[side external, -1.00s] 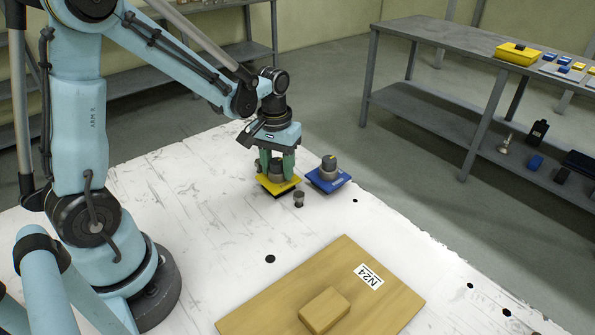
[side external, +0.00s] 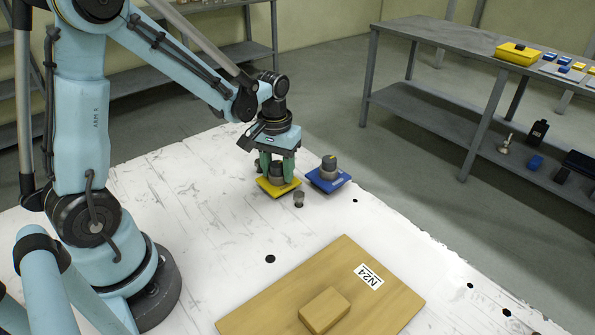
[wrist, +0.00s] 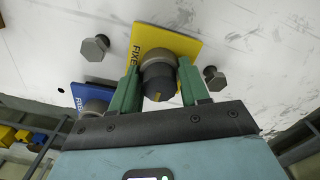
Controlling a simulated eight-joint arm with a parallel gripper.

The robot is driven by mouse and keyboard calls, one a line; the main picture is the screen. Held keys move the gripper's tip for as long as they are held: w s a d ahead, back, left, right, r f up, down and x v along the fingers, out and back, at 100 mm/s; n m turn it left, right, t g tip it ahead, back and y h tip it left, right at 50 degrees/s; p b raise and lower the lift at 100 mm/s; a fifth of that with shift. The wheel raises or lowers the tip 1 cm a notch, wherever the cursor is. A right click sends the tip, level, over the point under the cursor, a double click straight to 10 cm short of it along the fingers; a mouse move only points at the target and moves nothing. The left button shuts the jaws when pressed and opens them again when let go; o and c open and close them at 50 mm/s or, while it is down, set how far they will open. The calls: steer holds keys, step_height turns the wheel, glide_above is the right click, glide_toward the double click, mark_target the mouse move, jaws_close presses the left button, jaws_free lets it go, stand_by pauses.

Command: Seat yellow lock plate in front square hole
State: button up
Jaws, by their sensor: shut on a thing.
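The yellow lock plate (side external: 291,187) is a flat yellow square with a grey, dark-topped round knob. It is at the far part of the white table in the side external view. My gripper (side external: 277,172) is shut on its knob, with one green finger on each side. In the wrist view the yellow plate (wrist: 188,42) shows beyond the fingers, with part of a black label, and the knob lies between the fingertips (wrist: 158,75). I cannot tell whether the plate touches the surface below. No square hole shows; the area under the plate is hidden.
A blue plate with a similar knob (side external: 340,183) stands close to the right. A small grey post (side external: 299,199) is just in front; the wrist view shows two hex-headed posts (wrist: 95,47) flanking the plate. A wooden board (side external: 400,298) with a block lies nearer; table between is clear.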

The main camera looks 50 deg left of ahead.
steer(key=shift+f, duration=0.5)
stand_by(0.5)
steer(key=o, duration=1.3)
steer(key=shift+o, duration=0.6)
steer(key=shift+o, duration=1.1)
steer(key=shift+r, duration=0.1)
steer(key=shift+r, duration=3.4)
